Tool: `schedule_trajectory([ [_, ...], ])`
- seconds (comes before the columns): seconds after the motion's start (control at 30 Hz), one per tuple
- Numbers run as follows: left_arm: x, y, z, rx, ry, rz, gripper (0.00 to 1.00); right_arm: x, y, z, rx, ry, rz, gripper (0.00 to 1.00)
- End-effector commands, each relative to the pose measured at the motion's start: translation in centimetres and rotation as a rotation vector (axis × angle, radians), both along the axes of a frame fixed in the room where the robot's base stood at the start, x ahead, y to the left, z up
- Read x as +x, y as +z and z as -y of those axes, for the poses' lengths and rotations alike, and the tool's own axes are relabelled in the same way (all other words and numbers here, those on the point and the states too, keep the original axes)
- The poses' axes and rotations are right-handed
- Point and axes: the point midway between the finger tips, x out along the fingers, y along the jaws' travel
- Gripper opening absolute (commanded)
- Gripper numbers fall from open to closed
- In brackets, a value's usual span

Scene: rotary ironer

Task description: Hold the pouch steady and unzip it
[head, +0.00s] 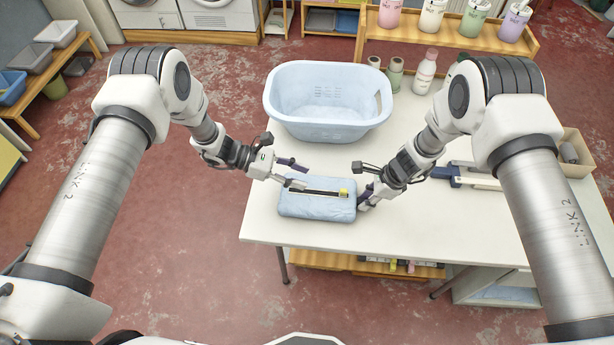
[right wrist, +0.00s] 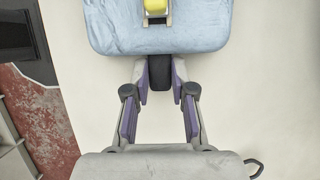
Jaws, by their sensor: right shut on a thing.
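The light blue pouch (head: 300,208) lies flat on the white table, with a dark zip strip (head: 318,192) along its top. A yellow zip pull (head: 343,191) sits at the strip's right end; it also shows at the top of the right wrist view (right wrist: 155,7). My right gripper (head: 366,194) is at the pouch's right edge. In the right wrist view its fingertips (right wrist: 160,75) are shut on a black tab (right wrist: 160,72) that sticks out from the pouch edge. My left gripper (head: 300,177) is open, its fingers apart near the pouch's upper left corner. Whether it touches the pouch is unclear.
A pale blue laundry basket (head: 328,125) stands behind the pouch. Several bottles (head: 425,72) stand at the table's back. A blue and white tool (head: 465,176) and a beige bin (head: 572,140) are at the right. The table's front edge is close to the pouch.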

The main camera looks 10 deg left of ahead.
Motion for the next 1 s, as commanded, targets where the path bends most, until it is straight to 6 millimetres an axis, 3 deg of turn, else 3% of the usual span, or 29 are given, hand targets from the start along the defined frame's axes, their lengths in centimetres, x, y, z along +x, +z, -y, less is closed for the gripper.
schedule_trajectory([
  [0.17,0.0,0.0,0.0,0.0,0.0,0.0,0.4,0.0,0.0,0.0,-0.001,0.0,-0.001,0.0],
  [0.2,0.0,0.0,0.0,0.0,0.0,0.0,0.4,0.0,0.0,0.0,-0.001,0.0,-0.001,0.28],
  [0.27,0.0,0.0,0.1,0.0,0.0,0.0,0.4,0.0,0.0,0.0,-0.001,0.0,-0.001,0.49],
  [0.3,0.0,0.0,0.1,0.0,0.0,0.0,0.4,0.0,0.0,0.0,0.0,0.0,-0.001,0.53],
  [0.67,0.0,0.0,0.1,0.0,0.0,0.0,0.4,0.1,0.6,0.3,0.0,0.0,0.001,0.53],
  [0.77,0.0,0.0,0.1,0.0,0.0,0.0,0.4,0.1,2.2,0.9,-0.001,-0.002,0.002,0.53],
  [1.0,0.0,0.0,0.1,0.0,0.0,0.0,0.4,0.2,7.9,3.3,0.0,-0.002,0.002,0.53],
])
